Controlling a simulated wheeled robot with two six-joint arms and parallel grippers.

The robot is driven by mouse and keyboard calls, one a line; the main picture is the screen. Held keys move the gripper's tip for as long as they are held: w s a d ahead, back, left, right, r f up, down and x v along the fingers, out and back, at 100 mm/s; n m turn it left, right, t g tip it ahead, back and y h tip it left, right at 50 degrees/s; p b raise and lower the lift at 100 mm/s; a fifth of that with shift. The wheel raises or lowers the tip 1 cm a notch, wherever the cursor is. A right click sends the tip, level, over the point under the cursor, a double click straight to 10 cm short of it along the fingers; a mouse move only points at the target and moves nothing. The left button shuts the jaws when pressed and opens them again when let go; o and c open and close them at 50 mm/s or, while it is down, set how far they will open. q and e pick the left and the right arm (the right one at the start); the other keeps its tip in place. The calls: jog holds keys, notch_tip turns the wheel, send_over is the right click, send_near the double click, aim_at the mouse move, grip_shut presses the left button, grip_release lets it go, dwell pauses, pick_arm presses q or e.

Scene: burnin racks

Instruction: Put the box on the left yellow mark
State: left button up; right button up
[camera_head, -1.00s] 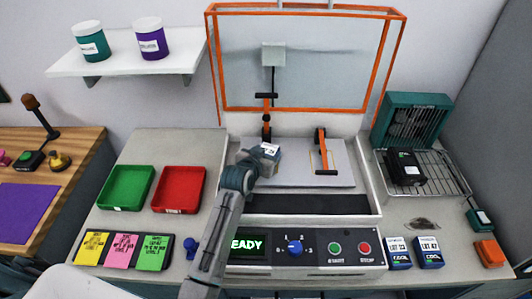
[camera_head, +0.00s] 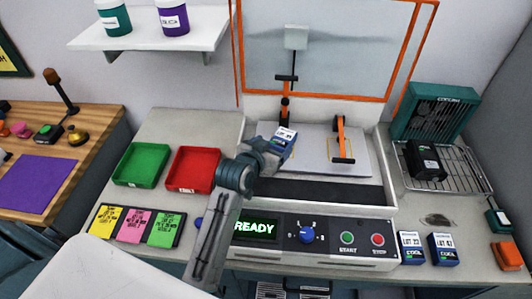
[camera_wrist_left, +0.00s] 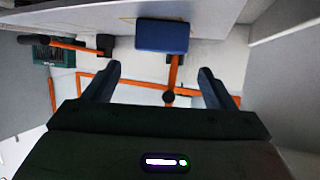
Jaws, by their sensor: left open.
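The blue box with a white label (camera_head: 285,138) stands on the grey plate (camera_head: 310,163) of the machine, just in front of the left orange clamp (camera_head: 285,108). My left gripper (camera_head: 268,147) is open beside it. In the left wrist view, the blue box (camera_wrist_left: 162,36) lies between and beyond the open fingertips (camera_wrist_left: 160,68), with gaps on both sides. A yellow outline (camera_head: 341,152) shows on the plate by the right orange clamp (camera_head: 340,135). The left yellow mark is mostly hidden; whether the box is on it I cannot tell. My right gripper is out of view.
An orange-framed clear cover (camera_head: 330,97) stands raised behind the plate. A control panel reading READY (camera_head: 254,228) is in front. Green (camera_head: 142,163) and red (camera_head: 193,170) trays are left. Two blue boxes (camera_head: 411,247) (camera_head: 443,248) and a wire rack (camera_head: 465,172) are right.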

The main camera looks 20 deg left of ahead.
pick_arm(q)
jog(key=v, duration=0.4)
jog(key=shift+w, duration=0.1)
dwell(0.9)
